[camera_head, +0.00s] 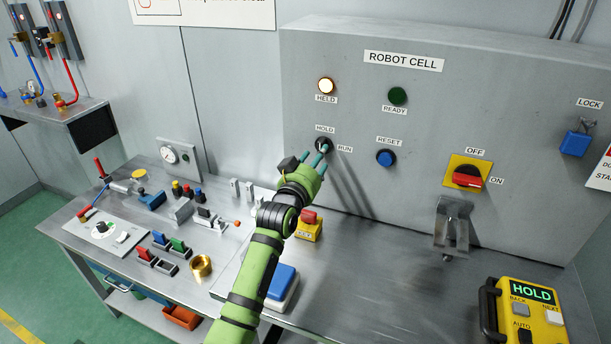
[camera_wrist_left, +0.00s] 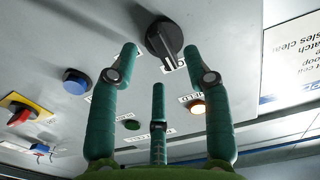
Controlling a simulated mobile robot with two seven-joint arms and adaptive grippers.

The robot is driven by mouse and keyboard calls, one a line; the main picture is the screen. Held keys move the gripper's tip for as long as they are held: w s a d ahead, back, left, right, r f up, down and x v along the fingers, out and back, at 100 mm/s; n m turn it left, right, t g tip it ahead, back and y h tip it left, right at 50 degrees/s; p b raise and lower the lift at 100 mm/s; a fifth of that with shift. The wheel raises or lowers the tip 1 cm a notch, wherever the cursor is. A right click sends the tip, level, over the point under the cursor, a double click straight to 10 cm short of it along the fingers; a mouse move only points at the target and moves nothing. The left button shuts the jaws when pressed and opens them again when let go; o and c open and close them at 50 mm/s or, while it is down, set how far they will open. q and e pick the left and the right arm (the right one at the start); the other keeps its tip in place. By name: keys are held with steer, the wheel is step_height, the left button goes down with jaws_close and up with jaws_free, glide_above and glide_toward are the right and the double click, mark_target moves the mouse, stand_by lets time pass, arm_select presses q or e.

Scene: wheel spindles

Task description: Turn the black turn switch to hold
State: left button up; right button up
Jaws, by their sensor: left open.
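The black turn switch (camera_head: 321,143) is on the grey ROBOT CELL panel, between the HOLD label above it and the RUN label at its right. In the left wrist view the switch (camera_wrist_left: 163,38) shows its long grip, running toward a partly hidden label. My left gripper (camera_head: 315,160) has three green fingers, open in front of the switch and partly covering it in the head view. In the left wrist view the gripper (camera_wrist_left: 160,62) has two fingertips on either side of the switch and a third below it. I cannot tell whether any finger touches it. My right gripper is not in view.
The HELD lamp (camera_head: 326,86) is lit; the green READY lamp (camera_head: 398,96) looks dark. A blue RESET button (camera_head: 386,158) and red OFF/ON switch (camera_head: 467,177) are to the right. A yellow pendant (camera_head: 522,312) reads HOLD. The bench (camera_head: 370,265) below holds several parts.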

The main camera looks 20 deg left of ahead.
arm_select(q)
steer(key=s, duration=0.8)
steer(key=shift+s+a, duration=0.15)
steer(key=shift+s, duration=0.05)
